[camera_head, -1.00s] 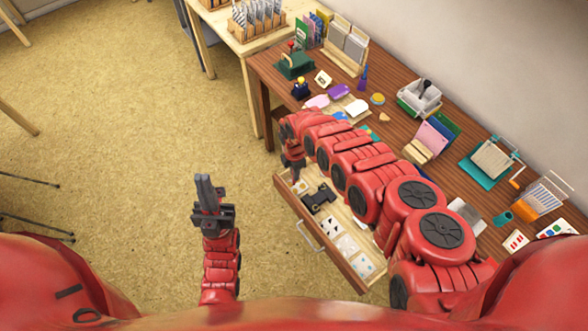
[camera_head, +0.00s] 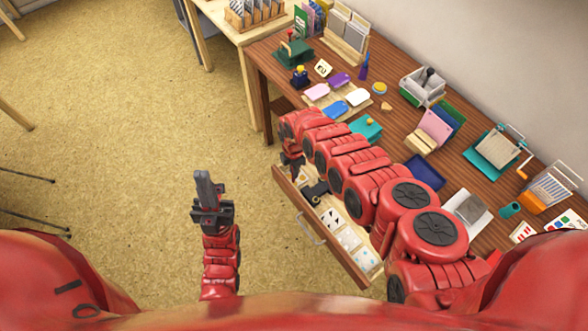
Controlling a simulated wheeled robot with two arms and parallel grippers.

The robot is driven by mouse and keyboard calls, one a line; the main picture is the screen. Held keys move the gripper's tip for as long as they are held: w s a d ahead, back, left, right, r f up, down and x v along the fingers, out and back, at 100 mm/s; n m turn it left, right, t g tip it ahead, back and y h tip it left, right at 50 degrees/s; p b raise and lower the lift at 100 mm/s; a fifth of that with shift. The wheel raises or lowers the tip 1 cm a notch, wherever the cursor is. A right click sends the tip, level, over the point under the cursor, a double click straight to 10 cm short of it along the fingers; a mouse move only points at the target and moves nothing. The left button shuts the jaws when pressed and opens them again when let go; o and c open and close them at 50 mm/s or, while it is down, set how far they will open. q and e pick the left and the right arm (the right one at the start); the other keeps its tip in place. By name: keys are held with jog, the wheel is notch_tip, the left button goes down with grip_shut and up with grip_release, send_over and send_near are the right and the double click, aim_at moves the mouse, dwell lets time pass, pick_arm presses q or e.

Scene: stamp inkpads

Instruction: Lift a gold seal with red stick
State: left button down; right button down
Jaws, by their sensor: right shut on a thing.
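My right gripper (camera_head: 291,165) is at the far left end of the open drawer (camera_head: 322,238). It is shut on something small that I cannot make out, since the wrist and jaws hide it. I cannot pick out a gold seal with a red stick for certain. A black object with a gold ring (camera_head: 316,198) lies in the drawer beside the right gripper. My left gripper (camera_head: 203,184) is over the open floor, away from the desk, with its fingers seen nearly edge-on. I see nothing in it.
White-faced pieces (camera_head: 348,238) lie in the drawer. My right arm covers part of the desk.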

jog(key=shift+f+b, duration=0.55)
dwell(0.6)
jog(key=shift+s, duration=0.1)
dwell(1.2)
jog(key=shift+r+p, duration=0.55)
jog(key=shift+r, duration=0.3)
jog(key=shift+r+p, duration=1.9)
jog(key=shift+r, duration=0.75)
